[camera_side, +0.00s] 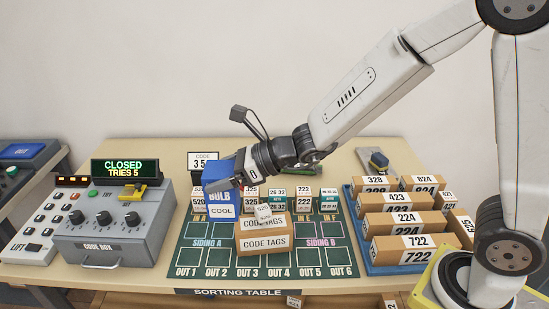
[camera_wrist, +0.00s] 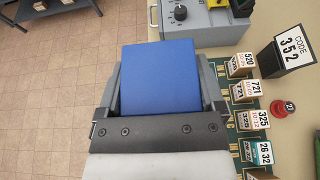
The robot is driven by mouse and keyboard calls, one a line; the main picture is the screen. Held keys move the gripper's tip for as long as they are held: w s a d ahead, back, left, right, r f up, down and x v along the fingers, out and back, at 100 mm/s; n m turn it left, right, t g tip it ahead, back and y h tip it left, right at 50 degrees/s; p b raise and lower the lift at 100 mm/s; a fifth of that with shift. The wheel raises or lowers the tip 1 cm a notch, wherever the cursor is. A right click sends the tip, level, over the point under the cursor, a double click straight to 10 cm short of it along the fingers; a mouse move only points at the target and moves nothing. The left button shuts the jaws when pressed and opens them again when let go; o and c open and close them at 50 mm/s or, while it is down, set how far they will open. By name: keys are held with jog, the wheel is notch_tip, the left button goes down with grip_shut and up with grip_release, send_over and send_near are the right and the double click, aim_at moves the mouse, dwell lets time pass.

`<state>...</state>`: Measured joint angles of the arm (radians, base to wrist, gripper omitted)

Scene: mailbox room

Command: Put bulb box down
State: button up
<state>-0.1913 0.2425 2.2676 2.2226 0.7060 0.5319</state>
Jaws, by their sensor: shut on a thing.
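The blue bulb box (camera_side: 222,199), marked BULB and COOL, is held in my gripper (camera_side: 226,184) above the green sorting mat. In the wrist view the bulb box (camera_wrist: 161,80) shows its plain blue top between the two grey fingers of my gripper (camera_wrist: 160,90). My gripper is shut on it. The box hides part of the mat's left side around IN A. Whether its bottom touches the mat cannot be told for sure.
A CODE TAGS box (camera_side: 263,240) stands on the mat (camera_side: 190,257), with small numbered boxes (camera_side: 304,200) behind. A grey code box (camera_side: 110,233) reading CLOSED, TRIES 5 is at left. A blue tray (camera_side: 372,268) of numbered cartons is at right. A code 352 sign (camera_wrist: 290,52) stands behind.

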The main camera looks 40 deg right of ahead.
aim_at(223, 195)
jog(key=shift+f, duration=2.5)
jog(key=w+a+f, duration=0.4)
jog(key=w+f, duration=0.5)
jog(key=w, duration=0.3)
jog(key=shift+w+a+f, duration=0.15)
jog(key=shift+w, duration=0.25)
jog(key=shift+w+a+f, duration=0.1)
jog(key=shift+w+f, duration=0.05)
jog(key=shift+f, duration=0.8)
jog(key=shift+w+f, duration=0.1)
jog(key=shift+f, duration=0.8)
jog(key=shift+f, duration=0.15)
